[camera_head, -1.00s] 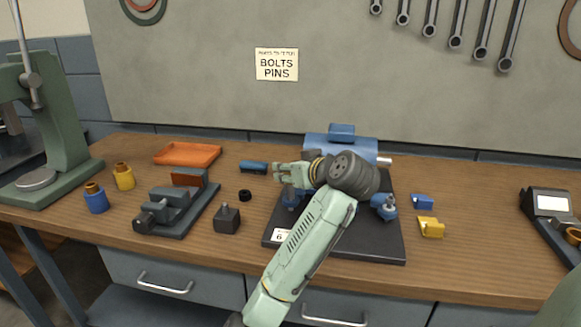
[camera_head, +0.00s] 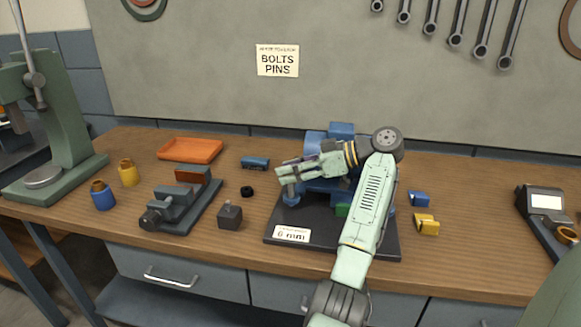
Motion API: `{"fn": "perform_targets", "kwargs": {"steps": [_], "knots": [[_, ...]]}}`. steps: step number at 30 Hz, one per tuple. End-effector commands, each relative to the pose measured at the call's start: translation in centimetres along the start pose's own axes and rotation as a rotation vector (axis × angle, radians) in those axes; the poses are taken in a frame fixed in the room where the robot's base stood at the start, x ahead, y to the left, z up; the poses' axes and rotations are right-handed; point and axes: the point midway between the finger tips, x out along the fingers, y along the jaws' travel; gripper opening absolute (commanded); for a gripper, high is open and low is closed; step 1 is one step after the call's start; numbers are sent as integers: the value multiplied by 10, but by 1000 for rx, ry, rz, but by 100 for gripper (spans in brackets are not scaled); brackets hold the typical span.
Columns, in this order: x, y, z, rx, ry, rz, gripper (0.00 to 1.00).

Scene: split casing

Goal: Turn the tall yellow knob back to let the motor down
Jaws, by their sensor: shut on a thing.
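The blue motor (camera_head: 315,142) sits on a dark base plate (camera_head: 325,240) at the middle of the bench, partly hidden behind my arm. My gripper (camera_head: 284,181) is at the left side of the motor, pointing left, right above a blue post (camera_head: 291,198) on the plate. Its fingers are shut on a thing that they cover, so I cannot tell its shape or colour. No tall yellow knob shows plainly; my gripper and arm hide part of the casing. A green part (camera_head: 342,210) shows low between the casing and my arm.
Small blue (camera_head: 419,198) and yellow (camera_head: 427,224) blocks lie right of the plate. A vise (camera_head: 182,205), dark block (camera_head: 230,215), black ring (camera_head: 247,191), blue piece (camera_head: 255,162) and orange tray (camera_head: 190,150) are to the left. Bench wood is clear in front of the yellow block.

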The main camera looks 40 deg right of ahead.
Motion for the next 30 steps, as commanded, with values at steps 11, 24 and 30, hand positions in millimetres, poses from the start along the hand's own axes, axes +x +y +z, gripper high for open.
{"fn": "perform_targets", "kwargs": {"steps": [11, 24, 30], "knots": [[-6, 3, -3, -46, 6, -102, 11], [-5, 3, -2, -52, 6, -118, 11], [-5, 3, -2, -52, 5, -119, 46]]}}
